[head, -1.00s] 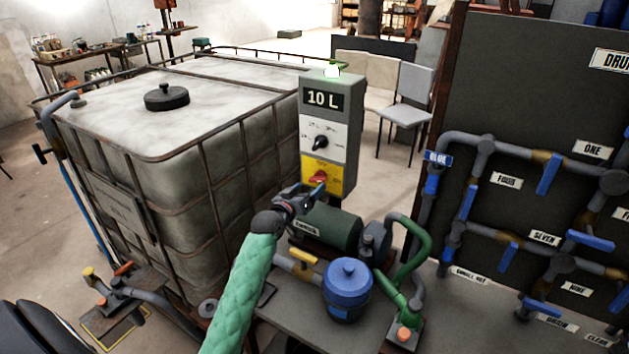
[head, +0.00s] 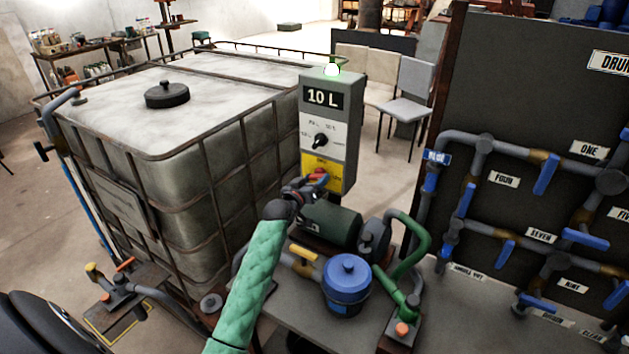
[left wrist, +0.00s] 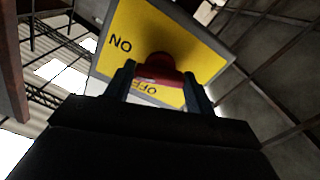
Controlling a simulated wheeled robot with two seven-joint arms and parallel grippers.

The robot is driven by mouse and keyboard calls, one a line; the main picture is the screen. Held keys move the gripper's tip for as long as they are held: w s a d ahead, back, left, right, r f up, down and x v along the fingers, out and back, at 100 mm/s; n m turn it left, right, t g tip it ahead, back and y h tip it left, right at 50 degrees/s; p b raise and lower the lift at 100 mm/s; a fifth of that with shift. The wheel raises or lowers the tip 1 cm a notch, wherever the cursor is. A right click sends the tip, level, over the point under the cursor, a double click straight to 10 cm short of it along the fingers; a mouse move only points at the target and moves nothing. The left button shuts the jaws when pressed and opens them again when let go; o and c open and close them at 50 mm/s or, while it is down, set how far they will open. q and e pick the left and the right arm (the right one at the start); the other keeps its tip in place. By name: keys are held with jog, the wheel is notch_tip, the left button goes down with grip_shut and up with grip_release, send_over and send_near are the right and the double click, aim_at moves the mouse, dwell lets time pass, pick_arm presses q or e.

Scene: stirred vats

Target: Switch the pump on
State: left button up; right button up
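The pump control box (head: 330,130) is grey, with a display reading 10 L, a black dial and a lit lamp on top. Its lower yellow panel (head: 313,163) carries a red switch (head: 318,176). In the left wrist view the red switch (left wrist: 157,70) sits between my two fingers, on the yellow plate (left wrist: 185,45) marked ON and OFF. My left gripper (head: 310,184) is at the switch; whether the fingers press on it I cannot tell. The green pump (head: 330,225) stands just below. My right gripper is not in view.
A large caged tank (head: 190,150) stands left of the box. A blue-lidded pot (head: 347,285) and green pipe (head: 415,240) are by the pump. A dark board (head: 540,100) with blue-handled valves is at the right.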

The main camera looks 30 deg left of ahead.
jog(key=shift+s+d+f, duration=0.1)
pick_arm(q)
jog(key=shift+m+b, duration=0.3)
jog(key=shift+m, duration=0.3)
jog(key=shift+r+m+b, duration=0.1)
jog(key=shift+m+b, duration=0.5)
jog(key=shift+m, duration=0.8)
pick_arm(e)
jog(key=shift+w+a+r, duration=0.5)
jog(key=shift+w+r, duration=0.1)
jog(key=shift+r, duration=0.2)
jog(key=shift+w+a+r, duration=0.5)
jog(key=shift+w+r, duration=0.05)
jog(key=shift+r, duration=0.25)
pick_arm(q)
jog(key=o, duration=1)
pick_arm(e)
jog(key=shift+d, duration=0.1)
